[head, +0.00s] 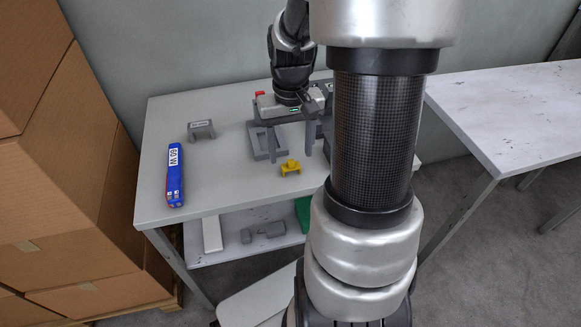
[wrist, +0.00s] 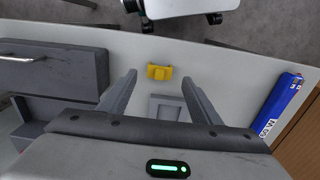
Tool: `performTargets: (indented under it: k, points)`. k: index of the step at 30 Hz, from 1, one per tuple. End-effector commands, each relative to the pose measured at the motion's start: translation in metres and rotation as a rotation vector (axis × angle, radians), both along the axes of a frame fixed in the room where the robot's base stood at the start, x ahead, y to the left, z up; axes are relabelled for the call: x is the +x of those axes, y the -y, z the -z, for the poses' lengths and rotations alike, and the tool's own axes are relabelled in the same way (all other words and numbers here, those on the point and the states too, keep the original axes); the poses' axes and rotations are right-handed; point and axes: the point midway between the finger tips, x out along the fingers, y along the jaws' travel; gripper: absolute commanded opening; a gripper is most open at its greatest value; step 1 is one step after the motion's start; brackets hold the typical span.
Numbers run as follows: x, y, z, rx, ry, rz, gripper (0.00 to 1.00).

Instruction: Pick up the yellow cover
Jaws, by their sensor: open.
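The yellow cover (head: 290,168) lies on the near part of the grey table, small and bracket-shaped. It also shows in the wrist view (wrist: 159,72), beyond the gap between my fingers and near the table edge. My gripper (head: 290,139) is open and empty, above the table and behind the cover in the head view. Its two fingers also show spread apart in the wrist view (wrist: 159,86). A grey housing tray (head: 262,146) lies below the gripper, partly hidden by it, and shows between the fingers in the wrist view (wrist: 166,99).
A dark grey drawer unit (wrist: 60,68) is at the left in the wrist view. A lower shelf (head: 262,245) holds grey parts. A second table (head: 520,110) is at right.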

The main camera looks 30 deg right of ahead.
Motion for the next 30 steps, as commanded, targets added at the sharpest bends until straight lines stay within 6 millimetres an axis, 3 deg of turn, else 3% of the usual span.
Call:
performTargets:
  k: [10,17,18,25,30]
  points:
    - [0.000,0.001,0.047,0.001,-0.003,-0.001,0.58]
    - [0.001,0.001,0.050,0.000,0.001,-0.001,0.58]
    - [0.001,0.001,0.050,0.000,0.000,-0.001,0.56]
    - [0.001,0.001,0.049,0.000,0.000,-0.001,0.19]
    - [0.001,0.001,0.049,0.000,0.000,-0.001,0.19]
